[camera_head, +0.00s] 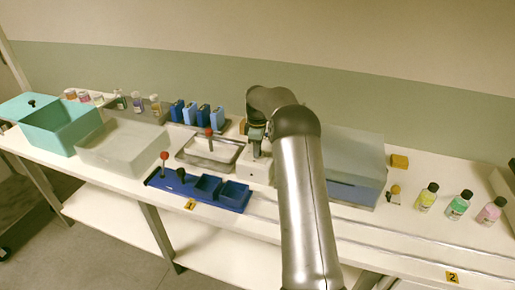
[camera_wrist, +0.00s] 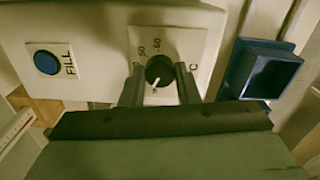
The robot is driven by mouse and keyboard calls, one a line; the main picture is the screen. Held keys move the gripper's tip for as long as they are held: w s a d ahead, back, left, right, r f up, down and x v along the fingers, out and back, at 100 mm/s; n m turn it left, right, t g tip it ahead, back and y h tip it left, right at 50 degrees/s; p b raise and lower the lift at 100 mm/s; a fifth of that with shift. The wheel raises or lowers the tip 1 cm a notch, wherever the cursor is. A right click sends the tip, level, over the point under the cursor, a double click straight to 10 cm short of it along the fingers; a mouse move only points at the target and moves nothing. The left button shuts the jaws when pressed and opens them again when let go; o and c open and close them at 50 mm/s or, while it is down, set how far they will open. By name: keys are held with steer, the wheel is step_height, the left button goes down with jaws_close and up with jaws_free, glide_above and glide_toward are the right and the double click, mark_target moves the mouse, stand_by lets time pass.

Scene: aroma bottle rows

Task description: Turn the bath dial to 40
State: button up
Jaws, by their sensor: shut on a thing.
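The bath dial (camera_wrist: 159,71) is a round black knob on a pale scale plate in the wrist view. Its white pointer line aims down and slightly left in the picture. Marks that look like 50 and 60 show above the knob; the lower marks are hidden or unreadable. My gripper (camera_wrist: 161,82) has one dark finger on each side of the knob and is shut on it. In the head view my gripper (camera_head: 256,139) is at the white bath unit (camera_head: 258,168), and my arm hides part of that unit and the dial.
A blue FILL button (camera_wrist: 46,62) is left of the dial. A blue tray (camera_head: 215,203) with a red-topped lever is in front, and a metal basin (camera_head: 222,150) is to the left. Teal and grey bins stand farther left. Several bottles (camera_head: 459,205) stand right.

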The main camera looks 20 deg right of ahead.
steer(key=m, duration=1.2)
steer(key=shift+r+m, duration=0.1)
steer(key=shift+m, duration=0.2)
stand_by(0.4)
steer(key=o, duration=1)
steer(key=shift+c, duration=0.2)
step_height(320, 180, up, 17)
steer(key=shift+r, duration=0.15)
